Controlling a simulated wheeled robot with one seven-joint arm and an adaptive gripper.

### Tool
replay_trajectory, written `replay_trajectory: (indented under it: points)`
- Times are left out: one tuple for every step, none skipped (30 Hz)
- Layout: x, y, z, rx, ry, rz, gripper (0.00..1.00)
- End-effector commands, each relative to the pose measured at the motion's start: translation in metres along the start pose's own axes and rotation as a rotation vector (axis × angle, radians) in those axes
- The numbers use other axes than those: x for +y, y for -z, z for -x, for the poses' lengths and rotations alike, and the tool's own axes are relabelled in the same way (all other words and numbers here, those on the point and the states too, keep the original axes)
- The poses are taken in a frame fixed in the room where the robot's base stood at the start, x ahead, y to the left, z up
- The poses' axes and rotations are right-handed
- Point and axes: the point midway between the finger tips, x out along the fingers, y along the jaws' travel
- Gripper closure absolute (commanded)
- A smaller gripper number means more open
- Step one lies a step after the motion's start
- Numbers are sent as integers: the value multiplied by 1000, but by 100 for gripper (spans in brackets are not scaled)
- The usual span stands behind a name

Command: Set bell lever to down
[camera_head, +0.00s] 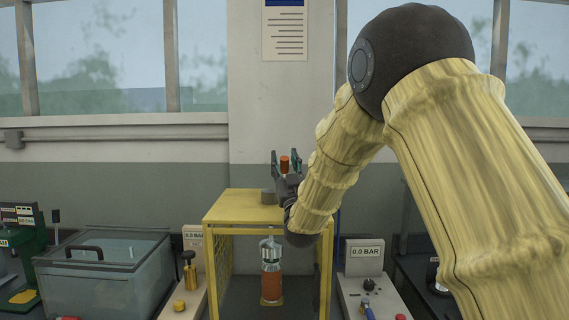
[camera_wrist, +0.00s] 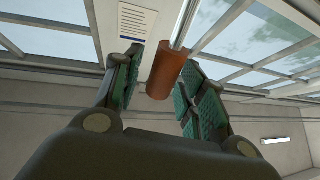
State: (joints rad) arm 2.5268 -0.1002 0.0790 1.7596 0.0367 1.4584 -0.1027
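An orange-red cylindrical grip (camera_head: 284,163), which looks like the bell lever's handle, shows above the yellow frame in the head view. In the wrist view the grip (camera_wrist: 166,72) sits on a bare metal rod that runs toward the top of the picture. My gripper (camera_head: 286,165) is open, with one finger on each side of the grip. In the wrist view my gripper (camera_wrist: 160,80) shows a gap on the left of the grip; on the right the finger looks very near, and contact is unclear. The lever's pivot is hidden.
The yellow frame (camera_head: 240,205) stands below my gripper, with an orange and silver can-like object (camera_head: 271,285) inside. A lidded clear tank (camera_head: 105,275) is to the left. Panels reading 0.0 BAR, one with a gauge display (camera_head: 365,252), flank the frame. A wall is behind.

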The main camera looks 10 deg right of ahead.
Motion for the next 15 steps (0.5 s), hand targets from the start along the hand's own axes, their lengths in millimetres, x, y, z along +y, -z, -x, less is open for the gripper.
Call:
replay_trajectory:
  points:
    - [0,0,0,0,0,0,56]
    - [0,0,0,0,0,0,56]
    - [0,0,0,0,0,0,56]
    - [0,0,0,0,0,0,56]
    - [0,0,0,0,0,0,56]
    - [0,0,0,0,0,0,56]
    - [0,0,0,0,0,0,56]
    - [0,0,0,0,0,0,56]
    - [0,1,-1,1,0,0,56]
    - [0,2,-2,1,0,0,56]
    - [0,4,-3,1,0,0,56]
    - [1,6,-5,1,0,0,56]
    - [1,9,-7,1,0,0,56]
    - [1,12,-9,2,0,0,56]
    - [2,17,-13,3,0,0,56]
